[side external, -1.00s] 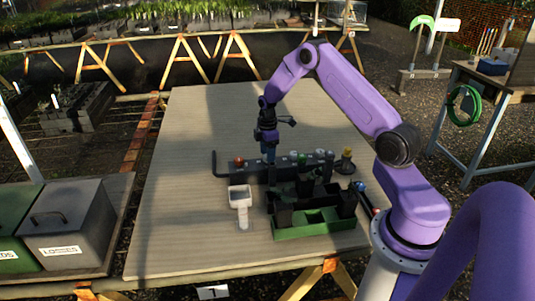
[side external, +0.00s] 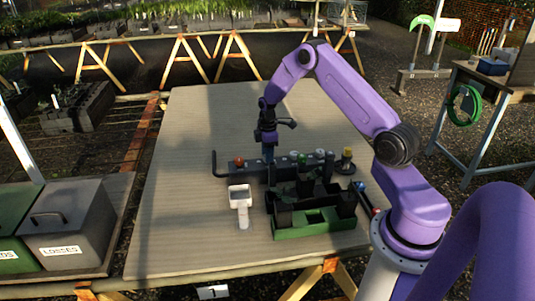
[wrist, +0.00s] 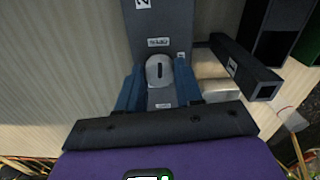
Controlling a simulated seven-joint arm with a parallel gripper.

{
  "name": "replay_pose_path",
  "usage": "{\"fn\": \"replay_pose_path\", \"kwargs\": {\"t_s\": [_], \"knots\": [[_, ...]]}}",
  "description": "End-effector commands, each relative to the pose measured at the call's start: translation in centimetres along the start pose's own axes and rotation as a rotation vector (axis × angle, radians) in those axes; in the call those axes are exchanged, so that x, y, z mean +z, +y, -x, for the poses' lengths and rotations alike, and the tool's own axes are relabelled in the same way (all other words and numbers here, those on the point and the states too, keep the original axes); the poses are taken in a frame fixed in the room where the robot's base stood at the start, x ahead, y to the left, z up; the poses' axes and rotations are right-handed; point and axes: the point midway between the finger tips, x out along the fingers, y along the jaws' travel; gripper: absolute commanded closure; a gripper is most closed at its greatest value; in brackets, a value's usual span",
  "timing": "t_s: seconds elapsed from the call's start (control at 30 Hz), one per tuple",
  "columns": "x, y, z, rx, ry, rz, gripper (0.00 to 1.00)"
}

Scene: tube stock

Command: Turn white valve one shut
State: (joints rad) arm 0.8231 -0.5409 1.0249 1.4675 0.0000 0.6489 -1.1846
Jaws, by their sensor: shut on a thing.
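A dark valve manifold (side external: 222,168) lies across the board; it also shows in the wrist view (wrist: 178,18). A white valve knob (wrist: 154,78) sits on it between the two blue fingers of my gripper (wrist: 159,72), which is shut on it. A dark mark on the knob runs up and down the picture, in line with a small label (wrist: 158,42) that seems to read OPEN upside down. Another small label (wrist: 164,106) lies on the knob's near side. In the side view my gripper (side external: 268,157) points straight down and hides this knob.
A red knob (side external: 238,161) stands left of my gripper; white knobs (side external: 320,153) and a yellow knob (side external: 347,152) stand right. A green tray (side external: 315,228) with dark blocks and a white scoop-like thing (side external: 240,196) lie in front. The board's left side is clear.

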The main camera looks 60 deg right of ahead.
Motion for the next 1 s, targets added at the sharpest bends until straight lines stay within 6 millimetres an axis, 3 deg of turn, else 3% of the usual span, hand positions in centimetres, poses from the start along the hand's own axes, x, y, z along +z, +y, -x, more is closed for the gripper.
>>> {"fn": "replay_pose_path", "kwargs": {"t_s": [1.0], "knots": [[0.02,-0.02,0.07,-0.001,-0.001,-0.915,0.95]]}}
